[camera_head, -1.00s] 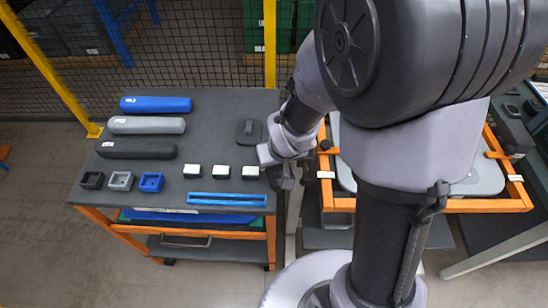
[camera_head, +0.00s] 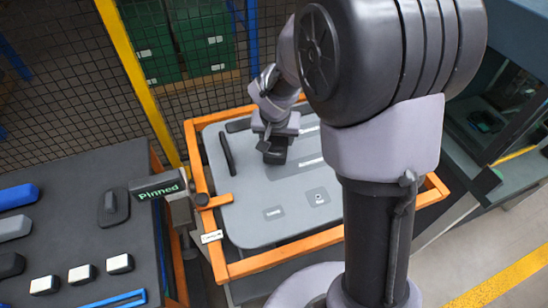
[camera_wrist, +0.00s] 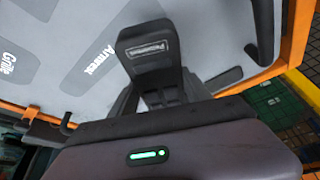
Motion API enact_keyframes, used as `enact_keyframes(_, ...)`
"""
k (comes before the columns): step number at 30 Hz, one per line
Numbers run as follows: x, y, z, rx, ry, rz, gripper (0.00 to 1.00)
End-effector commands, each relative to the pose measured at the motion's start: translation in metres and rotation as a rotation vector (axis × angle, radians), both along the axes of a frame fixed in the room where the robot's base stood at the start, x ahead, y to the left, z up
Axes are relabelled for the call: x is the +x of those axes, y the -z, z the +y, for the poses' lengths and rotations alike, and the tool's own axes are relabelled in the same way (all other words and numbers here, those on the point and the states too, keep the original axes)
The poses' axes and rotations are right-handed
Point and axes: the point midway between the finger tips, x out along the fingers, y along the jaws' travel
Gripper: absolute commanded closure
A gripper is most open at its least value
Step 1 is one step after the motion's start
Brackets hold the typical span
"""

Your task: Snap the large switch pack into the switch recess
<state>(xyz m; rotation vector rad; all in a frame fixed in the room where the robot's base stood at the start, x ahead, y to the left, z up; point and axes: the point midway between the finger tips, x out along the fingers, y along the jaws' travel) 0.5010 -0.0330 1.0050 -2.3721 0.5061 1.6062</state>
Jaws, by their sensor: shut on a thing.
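My gripper (camera_head: 275,140) is over the grey door panel (camera_head: 240,228), toward its far side. It is shut on the large switch pack (camera_head: 275,156), a dark block. In the wrist view the switch pack (camera_wrist: 148,48) stands out beyond the fingers, with a small pale label too blurred to read surely. I cannot tell whether it touches the panel. In the wrist view the panel (camera_wrist: 205,28) has darker marked areas lettered "Armrest" and "Grille". I cannot identify the switch recess; the pack and gripper hide part of the panel.
An orange frame (camera_head: 270,262) surrounds the panel. A black "Pinned" sign (camera_head: 160,186) is at the frame's left. A dark table (camera_head: 75,190) with several parts stands left. Mesh fencing is behind.

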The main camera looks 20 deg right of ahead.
Motion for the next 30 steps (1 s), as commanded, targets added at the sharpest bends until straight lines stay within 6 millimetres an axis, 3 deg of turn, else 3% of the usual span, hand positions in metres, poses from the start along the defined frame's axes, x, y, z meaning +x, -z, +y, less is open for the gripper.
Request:
enact_keyframes(1,0.011,-0.011,-0.013,-0.004,0.110,0.000,0.92)
enact_keyframes(6,0.047,-0.023,-0.072,-0.011,0.626,-0.008,0.92)
enact_keyframes(12,0.064,-0.031,-0.120,-0.013,1.041,-0.013,0.92)
enact_keyframes(20,0.065,-0.019,-0.128,-0.012,1.120,-0.013,0.92)
enact_keyframes(30,0.065,0.025,-0.127,-0.012,1.118,-0.012,0.92)
